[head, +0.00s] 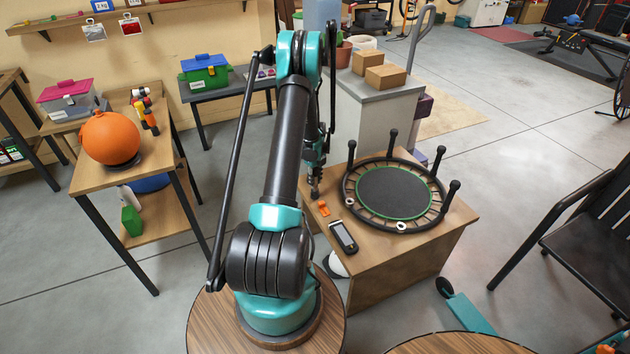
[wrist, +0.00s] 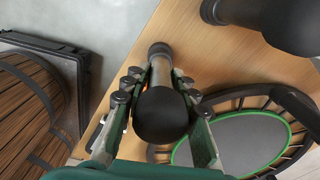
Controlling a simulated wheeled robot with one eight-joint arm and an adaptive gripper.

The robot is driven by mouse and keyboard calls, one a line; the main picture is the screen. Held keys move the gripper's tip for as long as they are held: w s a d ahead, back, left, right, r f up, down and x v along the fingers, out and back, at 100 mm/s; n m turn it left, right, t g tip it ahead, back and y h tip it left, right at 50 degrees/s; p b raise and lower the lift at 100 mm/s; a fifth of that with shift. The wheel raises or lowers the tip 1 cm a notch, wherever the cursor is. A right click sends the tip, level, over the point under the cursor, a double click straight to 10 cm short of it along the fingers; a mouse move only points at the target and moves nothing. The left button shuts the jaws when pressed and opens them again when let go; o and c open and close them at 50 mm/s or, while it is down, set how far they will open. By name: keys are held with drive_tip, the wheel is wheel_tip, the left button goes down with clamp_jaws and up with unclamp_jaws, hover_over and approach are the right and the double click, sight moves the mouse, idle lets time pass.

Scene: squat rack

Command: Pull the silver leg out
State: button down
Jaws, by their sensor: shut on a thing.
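The mini trampoline (head: 395,190) lies upside down on the wooden table, with black-capped legs (head: 453,188) standing up from its rim. My gripper (head: 318,160) is at the table's left side, beside the rim. In the wrist view its fingers (wrist: 160,100) are shut around a leg with a black rounded cap (wrist: 160,118) near the camera. The leg's grey tube runs away to a dark far end (wrist: 160,50). The held leg appears left of the trampoline, apart from its rim. I cannot tell whether its lower end (head: 315,192) touches the table.
An orange item (head: 323,208) and a dark handheld device (head: 343,237) lie near the table's left edge. Silver rings (head: 401,227) show on the trampoline's near rim. A grey cabinet with cardboard boxes (head: 385,76) stands behind. A black chair (head: 590,230) is at right.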

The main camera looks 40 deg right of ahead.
drive_tip(key=shift+r, duration=0.75)
idle(0.4)
drive_tip(key=shift+r, duration=5.35)
